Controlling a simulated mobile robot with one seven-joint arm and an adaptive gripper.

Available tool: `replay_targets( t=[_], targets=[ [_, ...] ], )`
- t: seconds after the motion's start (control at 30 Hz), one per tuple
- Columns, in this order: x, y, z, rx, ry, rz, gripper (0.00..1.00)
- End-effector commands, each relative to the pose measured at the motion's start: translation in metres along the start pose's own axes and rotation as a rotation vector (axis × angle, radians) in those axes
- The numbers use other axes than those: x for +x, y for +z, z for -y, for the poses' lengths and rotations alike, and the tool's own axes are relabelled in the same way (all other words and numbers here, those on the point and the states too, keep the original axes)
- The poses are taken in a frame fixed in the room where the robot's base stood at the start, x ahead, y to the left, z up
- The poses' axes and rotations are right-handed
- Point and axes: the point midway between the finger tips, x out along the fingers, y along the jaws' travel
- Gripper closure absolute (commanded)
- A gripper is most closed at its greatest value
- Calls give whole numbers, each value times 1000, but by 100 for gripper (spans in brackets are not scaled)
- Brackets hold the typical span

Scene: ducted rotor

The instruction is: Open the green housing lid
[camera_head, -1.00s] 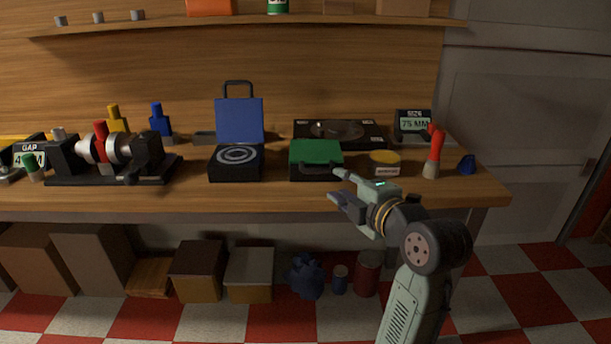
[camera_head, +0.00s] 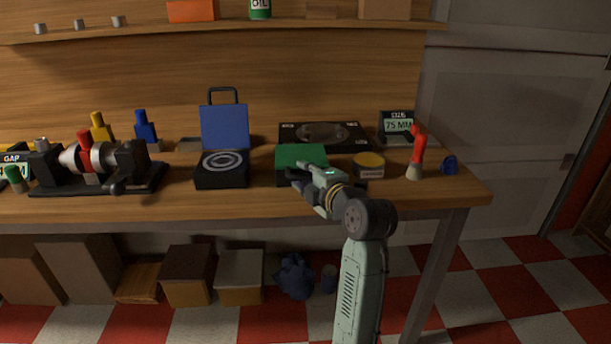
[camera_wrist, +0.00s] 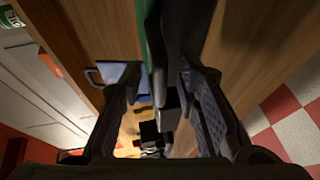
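The green housing lid (camera_head: 302,153) lies shut on its black box on the workbench. Its green edge also shows in the wrist view (camera_wrist: 153,45), beside the dark front of the box. My gripper (camera_head: 299,174) is at the front of this housing, covering much of its front face in the head view. In the wrist view my two fingers (camera_wrist: 160,90) are apart. A dark handle (camera_wrist: 169,100) shows between them; I cannot tell whether either finger touches it.
Left of it stands an open black box (camera_head: 221,176) with a raised blue lid (camera_head: 225,127). A yellow-topped tin (camera_head: 369,166) and a red-handled brush (camera_head: 417,152) stand close on the right. The bench front edge (camera_head: 240,209) runs below my gripper.

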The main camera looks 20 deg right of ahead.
Motion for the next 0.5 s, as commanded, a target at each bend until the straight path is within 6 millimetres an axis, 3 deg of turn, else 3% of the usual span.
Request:
replay_targets(
  t=[0.5],
  targets=[
    [0,0,0,0,0,0,100]
  ],
)
